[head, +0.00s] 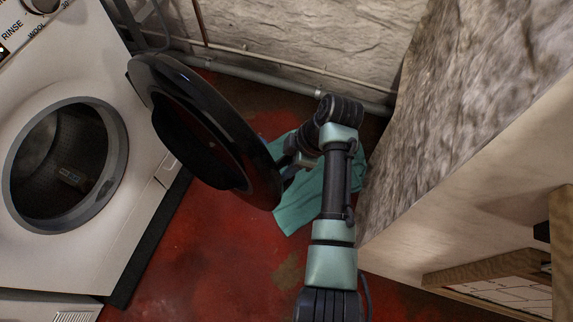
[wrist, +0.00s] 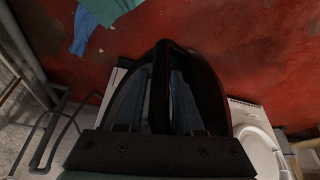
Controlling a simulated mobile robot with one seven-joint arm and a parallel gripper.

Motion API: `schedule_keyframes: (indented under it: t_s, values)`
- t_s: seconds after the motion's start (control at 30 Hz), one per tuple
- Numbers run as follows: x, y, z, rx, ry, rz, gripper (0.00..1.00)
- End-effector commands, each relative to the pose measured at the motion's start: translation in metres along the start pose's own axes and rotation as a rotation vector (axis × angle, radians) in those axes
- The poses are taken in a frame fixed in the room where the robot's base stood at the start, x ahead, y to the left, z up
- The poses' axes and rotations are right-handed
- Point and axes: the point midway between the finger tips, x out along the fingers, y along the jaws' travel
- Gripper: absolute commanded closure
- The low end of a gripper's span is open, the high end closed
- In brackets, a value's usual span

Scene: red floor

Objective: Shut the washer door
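The white washer (head: 151,205) stands at the left in the head view, and its round drum opening (head: 124,150) is uncovered. Its round black door (head: 262,165) stands wide open, swung out to the right over the floor. In the wrist view the washer's white front (wrist: 237,108) shows at lower right, beyond my gripper (wrist: 160,88). In the head view my gripper is mostly hidden behind the door's right side. Contact with the door cannot be seen.
A teal cloth (head: 296,213) lies on the red floor under my arm; it also shows in the wrist view (wrist: 108,8). Pipes (head: 290,88) run along the stone wall behind. A pale cabinet-like block (head: 470,190) stands close at the right.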

Motion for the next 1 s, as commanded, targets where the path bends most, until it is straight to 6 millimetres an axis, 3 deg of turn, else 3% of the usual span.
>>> schedule_keyframes:
  t_s: [0.07,0.23,0.27,1.0]
  values:
    - [-0.0002,0.0,0.0,0.0,0.0,0.0,0.68]
    - [-0.0004,0.0001,0.0,0.0,0.0,0.0,0.98]
    - [-0.0004,0.0001,0.0,0.0,0.0,0.0,1.0]
    - [-0.0009,0.0002,-0.0004,0.0,0.001,0.0,1.0]
